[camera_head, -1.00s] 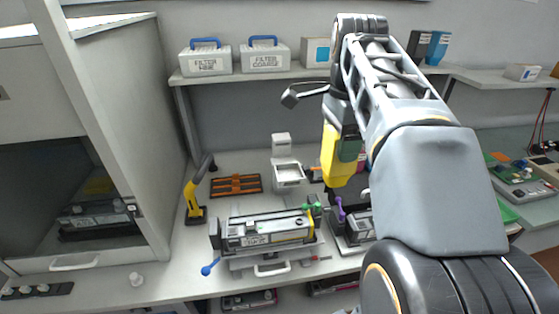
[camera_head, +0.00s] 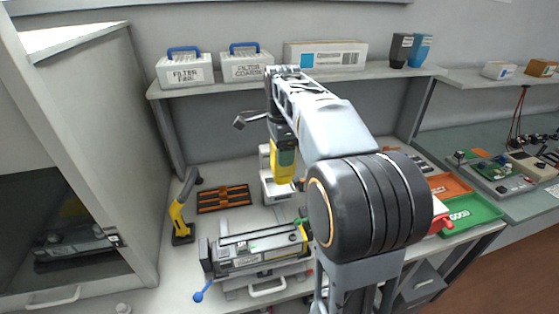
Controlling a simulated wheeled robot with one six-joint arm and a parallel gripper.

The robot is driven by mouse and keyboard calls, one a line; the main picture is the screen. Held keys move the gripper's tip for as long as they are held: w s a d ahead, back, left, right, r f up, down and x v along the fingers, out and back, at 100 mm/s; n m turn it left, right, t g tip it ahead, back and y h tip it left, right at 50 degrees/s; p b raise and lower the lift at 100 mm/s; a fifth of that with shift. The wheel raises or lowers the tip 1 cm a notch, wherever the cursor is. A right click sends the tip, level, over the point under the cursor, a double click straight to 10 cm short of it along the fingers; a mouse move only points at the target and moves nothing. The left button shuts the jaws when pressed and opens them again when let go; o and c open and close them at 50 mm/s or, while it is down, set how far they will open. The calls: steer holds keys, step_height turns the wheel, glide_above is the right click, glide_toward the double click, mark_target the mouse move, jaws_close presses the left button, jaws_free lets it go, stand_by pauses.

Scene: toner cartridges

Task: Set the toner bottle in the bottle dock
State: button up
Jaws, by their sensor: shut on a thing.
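My gripper (camera_head: 284,139) points down over the back middle of the bench and is shut on a yellow toner bottle (camera_head: 281,172). The bottle hangs upright below the jaws, with a dark olive upper part. A white stand (camera_head: 266,183), which looks like the bottle dock, is just behind and left of the bottle. The bottle covers part of the stand's tray. I cannot tell whether the bottle touches the stand or is above it.
A long grey cartridge unit (camera_head: 258,250) lies in front. An orange rack (camera_head: 223,198) and a yellow hand tool (camera_head: 181,215) are to the left. A green tray (camera_head: 470,216) is right.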

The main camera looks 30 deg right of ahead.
steer(key=shift+w+f, duration=0.3)
steer(key=shift+f, duration=0.05)
steer(key=f, duration=0.1)
steer(key=w+f, duration=0.1)
steer(key=f, duration=0.1)
steer(key=shift+a, duration=0.1)
steer(key=shift+s+f, duration=0.1)
steer(key=shift+f, duration=0.4)
steer(key=o, duration=1)
steer(key=shift+f, duration=0.1)
